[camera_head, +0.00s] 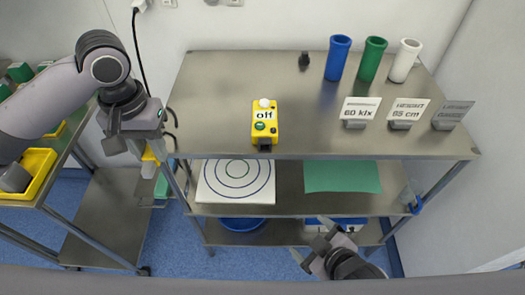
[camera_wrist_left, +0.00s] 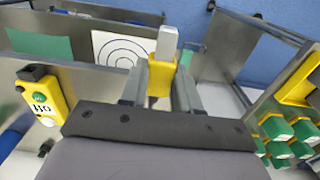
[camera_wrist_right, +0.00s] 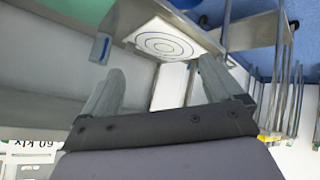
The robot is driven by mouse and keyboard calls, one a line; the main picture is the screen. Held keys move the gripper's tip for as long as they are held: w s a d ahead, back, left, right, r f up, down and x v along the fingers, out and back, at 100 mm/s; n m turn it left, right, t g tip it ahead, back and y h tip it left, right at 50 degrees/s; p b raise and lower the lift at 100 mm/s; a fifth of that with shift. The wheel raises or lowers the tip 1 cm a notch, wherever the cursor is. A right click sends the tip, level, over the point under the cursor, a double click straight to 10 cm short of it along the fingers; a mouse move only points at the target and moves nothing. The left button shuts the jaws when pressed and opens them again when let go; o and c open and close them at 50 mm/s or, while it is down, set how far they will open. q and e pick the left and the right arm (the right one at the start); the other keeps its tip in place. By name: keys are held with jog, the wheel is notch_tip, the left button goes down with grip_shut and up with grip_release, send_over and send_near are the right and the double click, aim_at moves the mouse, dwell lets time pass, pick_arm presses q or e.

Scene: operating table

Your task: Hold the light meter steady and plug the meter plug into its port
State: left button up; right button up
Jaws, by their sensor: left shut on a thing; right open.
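The yellow light meter (camera_head: 273,124) lies on the steel table top, with an "off" display, a green button and a white dome at its far end. A black block (camera_head: 264,148) is at its near end, by the table's front edge; I cannot make out the port opening. The meter also shows in the left wrist view (camera_wrist_left: 55,97). My left gripper (camera_head: 149,150) is shut on the yellow meter plug (camera_wrist_left: 160,80), which has a pale grey tip, left of the table. My right gripper (camera_head: 317,250) is open and empty, in front of the table and below its top.
Blue (camera_head: 338,58), green (camera_head: 373,60) and white (camera_head: 403,60) cups stand at the back right. Several signs, one reading "60 klx" (camera_head: 360,109), stand at the right. A small dark object (camera_head: 304,61) lies at the back. A cart with a yellow bin (camera_head: 38,165) is at the left.

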jog(key=w+a+r+n, duration=0.25)
jog(key=a+n, duration=0.25)
jog(key=n, duration=0.3)
jog(key=n+t+h, duration=0.4)
jog(key=n+t, duration=0.1)
jog(key=n, duration=1.3)
send_near(265, 132)
jog(key=x, duration=1.2)
